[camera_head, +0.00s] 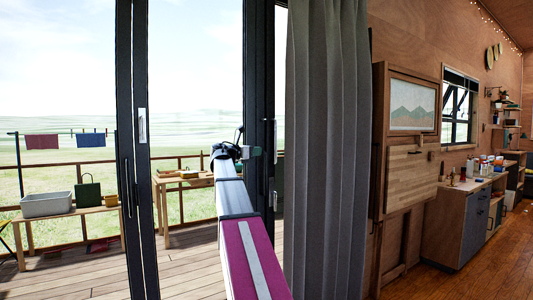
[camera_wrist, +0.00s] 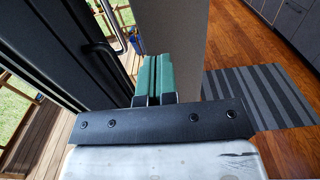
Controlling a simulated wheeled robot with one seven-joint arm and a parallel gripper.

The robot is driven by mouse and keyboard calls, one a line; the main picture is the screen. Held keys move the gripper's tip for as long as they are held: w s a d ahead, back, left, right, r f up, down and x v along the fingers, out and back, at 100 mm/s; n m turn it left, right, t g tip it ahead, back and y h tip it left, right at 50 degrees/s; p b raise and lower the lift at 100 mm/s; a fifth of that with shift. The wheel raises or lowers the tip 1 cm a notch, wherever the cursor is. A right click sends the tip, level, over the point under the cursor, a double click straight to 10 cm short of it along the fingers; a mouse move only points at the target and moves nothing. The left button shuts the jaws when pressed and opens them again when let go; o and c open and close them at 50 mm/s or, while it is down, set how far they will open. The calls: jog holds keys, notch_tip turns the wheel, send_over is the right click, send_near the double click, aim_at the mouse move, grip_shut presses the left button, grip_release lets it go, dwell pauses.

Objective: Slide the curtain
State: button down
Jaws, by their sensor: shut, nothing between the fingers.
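The grey curtain (camera_head: 328,150) hangs in long vertical folds at the right side of the glass door opening, gathered into a narrow bunch. My gripper (camera_head: 257,152) is at the end of my outstretched arm, just left of the curtain's left edge, in front of the dark door frame. In the wrist view my gripper's green fingers (camera_wrist: 154,72) are together with nothing between them. A plain grey-brown surface (camera_wrist: 178,35) stands right beyond the fingertips; I cannot tell for sure that it is the curtain, or whether the fingers touch it.
A dark door frame with a handle (camera_wrist: 101,50) is close on the left in the wrist view. A striped rug (camera_wrist: 255,95) lies on the wooden floor. A wall cabinet (camera_head: 408,130) stands right of the curtain. A bench (camera_head: 75,215) is outside on the deck.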

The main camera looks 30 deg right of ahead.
aim_at(286, 149)
jog(key=w+d, duration=0.1)
jog(key=d, duration=1.1)
jog(key=shift+d, duration=0.1)
jog(key=d, duration=0.5)
jog(key=shift+w, duration=0.25)
jog(key=shift+a, duration=0.2)
jog(key=shift+s+a, duration=0.1)
jog(key=shift+a, duration=0.2)
jog(key=s+a, duration=0.1)
jog(key=a, duration=1.2)
